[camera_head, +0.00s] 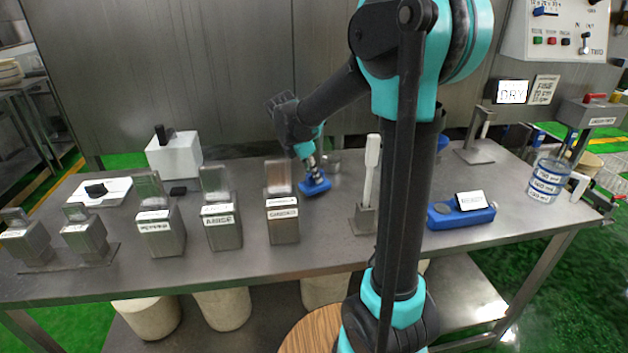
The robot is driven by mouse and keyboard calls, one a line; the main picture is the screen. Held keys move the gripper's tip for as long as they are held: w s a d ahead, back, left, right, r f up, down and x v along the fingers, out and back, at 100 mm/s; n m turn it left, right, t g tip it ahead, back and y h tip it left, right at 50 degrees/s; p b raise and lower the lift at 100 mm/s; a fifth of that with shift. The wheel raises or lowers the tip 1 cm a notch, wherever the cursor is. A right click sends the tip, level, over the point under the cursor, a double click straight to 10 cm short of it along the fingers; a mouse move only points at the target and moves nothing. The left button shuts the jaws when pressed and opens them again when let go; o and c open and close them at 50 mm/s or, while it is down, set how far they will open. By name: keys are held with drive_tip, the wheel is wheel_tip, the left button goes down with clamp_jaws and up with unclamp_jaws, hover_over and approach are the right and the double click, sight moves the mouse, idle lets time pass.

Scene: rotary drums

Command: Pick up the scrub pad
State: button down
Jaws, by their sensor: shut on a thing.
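My gripper (312,167) reaches over the table behind the metal bins. It is shut on a small blue block (315,186), which looks like the scrub pad. The pad is tilted below the fingers, close to the tabletop. I cannot tell whether it still touches the table. The fingers are small in this view and partly hide the pad's top.
Several metal bins (219,227) with clear lids and labels line the front left. A white upright tool (371,172) in a metal holder stands right of the pad. A blue device (461,212) and a clear measuring jug (545,181) stand farther right on the steel table (330,249).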

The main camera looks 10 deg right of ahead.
wheel_tip(320, 180, up, 18)
idle(0.3)
drive_tip(key=c, duration=2.1)
unclamp_jaws()
clamp_jaws()
